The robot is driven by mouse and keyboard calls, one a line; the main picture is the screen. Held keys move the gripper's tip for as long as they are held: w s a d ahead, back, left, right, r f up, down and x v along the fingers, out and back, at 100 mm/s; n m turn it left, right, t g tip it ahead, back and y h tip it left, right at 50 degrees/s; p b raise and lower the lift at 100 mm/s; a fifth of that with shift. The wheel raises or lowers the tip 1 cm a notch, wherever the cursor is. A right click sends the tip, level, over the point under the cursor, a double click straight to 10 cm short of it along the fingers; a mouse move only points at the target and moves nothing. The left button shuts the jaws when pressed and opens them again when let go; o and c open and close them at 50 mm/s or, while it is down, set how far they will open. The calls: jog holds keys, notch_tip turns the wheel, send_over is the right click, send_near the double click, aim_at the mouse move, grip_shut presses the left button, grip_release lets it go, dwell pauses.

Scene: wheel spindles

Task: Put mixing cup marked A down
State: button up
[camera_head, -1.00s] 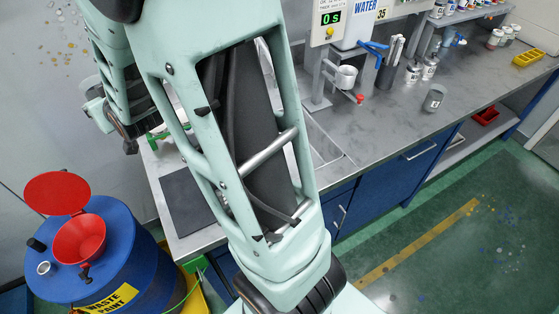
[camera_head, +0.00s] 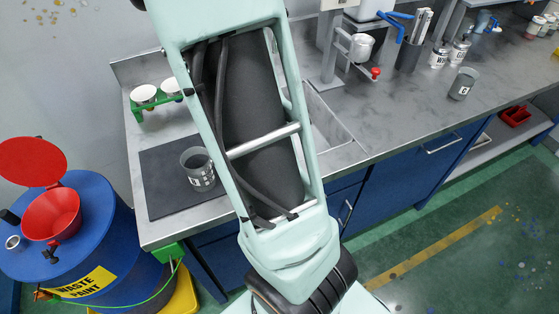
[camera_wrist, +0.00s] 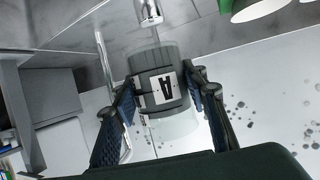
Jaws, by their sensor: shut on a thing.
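Mixing cup A (camera_wrist: 160,80) is a grey cup with a black A on a white label. In the wrist view it sits between the fingers of my gripper (camera_wrist: 163,98), which is shut on it. The letter appears upside down in this view. A grey and white surface shows behind the cup; I cannot tell whether the cup touches it. Neither my gripper nor this cup can be made out in the head view, where my arm fills the middle.
Another grey cup (camera_head: 197,169) stands on a dark mat (camera_head: 160,205) at the counter's left end; its label is unclear. A green holder (camera_head: 152,107) with white cups is behind. Cup B (camera_head: 463,84) stands at right. A blue waste drum (camera_head: 125,240) is left.

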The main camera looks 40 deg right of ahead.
jog(key=s+d+f+m+g+h+b, duration=0.25)
jog(key=s+d+f+b, duration=0.2)
jog(key=d, duration=0.25)
jog(key=s+d+f+m+g+h+b, duration=0.2)
jog(key=s+d+f+m+b, duration=0.15)
jog(key=s+d, duration=0.35)
jog(key=shift+w+d+f+b, duration=0.15)
jog(key=shift+f+b, duration=0.95)
jog(key=shift+f, duration=1.6)
jog(key=shift+w+d+f+b, duration=0.2)
jog(key=shift+f+b, duration=0.85)
jog(key=shift+f, duration=1.6)
jog(key=shift+s+f, duration=0.1)
jog(key=shift+s, duration=0.05)
jog(key=shift+f+b, duration=0.55)
jog(key=o, duration=1.2)
jog(key=shift+r, duration=0.15)
